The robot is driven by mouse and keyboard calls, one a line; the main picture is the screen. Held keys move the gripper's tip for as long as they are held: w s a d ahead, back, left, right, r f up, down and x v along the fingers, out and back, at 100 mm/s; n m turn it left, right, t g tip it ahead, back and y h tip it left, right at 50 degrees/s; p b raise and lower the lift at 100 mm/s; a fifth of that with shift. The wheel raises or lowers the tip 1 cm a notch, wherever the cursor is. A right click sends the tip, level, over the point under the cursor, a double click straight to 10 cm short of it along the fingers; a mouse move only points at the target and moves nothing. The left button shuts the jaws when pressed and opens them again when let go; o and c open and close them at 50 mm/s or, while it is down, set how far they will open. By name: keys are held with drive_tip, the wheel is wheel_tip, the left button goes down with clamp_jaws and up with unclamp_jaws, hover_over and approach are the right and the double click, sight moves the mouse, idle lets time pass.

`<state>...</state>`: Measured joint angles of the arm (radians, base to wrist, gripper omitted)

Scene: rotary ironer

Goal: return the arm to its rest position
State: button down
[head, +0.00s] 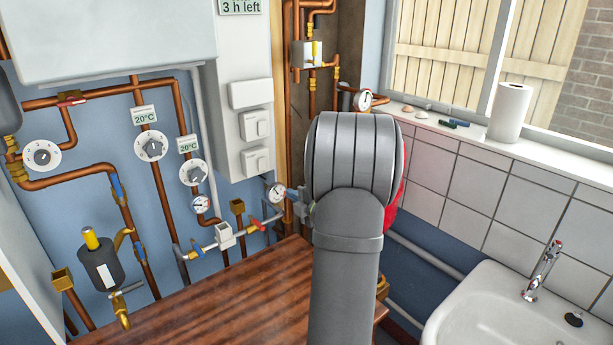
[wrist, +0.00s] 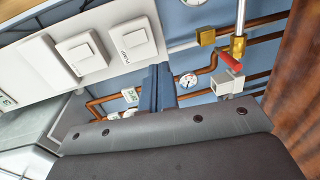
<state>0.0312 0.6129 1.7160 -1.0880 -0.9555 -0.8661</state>
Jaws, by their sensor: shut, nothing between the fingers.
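My arm rises from the bottom middle of the head view, its thick grey joint in front of the pipes and wall corner. That joint hides most of what lies beyond it, and I cannot make out my gripper there. In the wrist view my gripper (wrist: 158,88) shows as two dark blue fingers pressed together past the dark grey gripper body. They are shut with nothing between them. Behind them are copper pipes (wrist: 200,84) and a white switch panel (wrist: 85,52); I see no clear contact with either.
A brown wooden worktop (head: 220,295) lies below the pipework. Valves and a small pressure gauge (head: 277,193) sit close left of my arm. A white sink (head: 490,315) with a tap (head: 543,270) is at right. A paper roll (head: 510,112) stands on the windowsill (head: 455,125).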

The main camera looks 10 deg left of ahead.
drive_tip(key=w+a+r, duration=0.2)
drive_tip(key=w+a, duration=0.5)
drive_tip(key=v, duration=0.7)
drive_tip(key=shift+r, duration=0.15)
drive_tip(key=shift+w+a, duration=0.1)
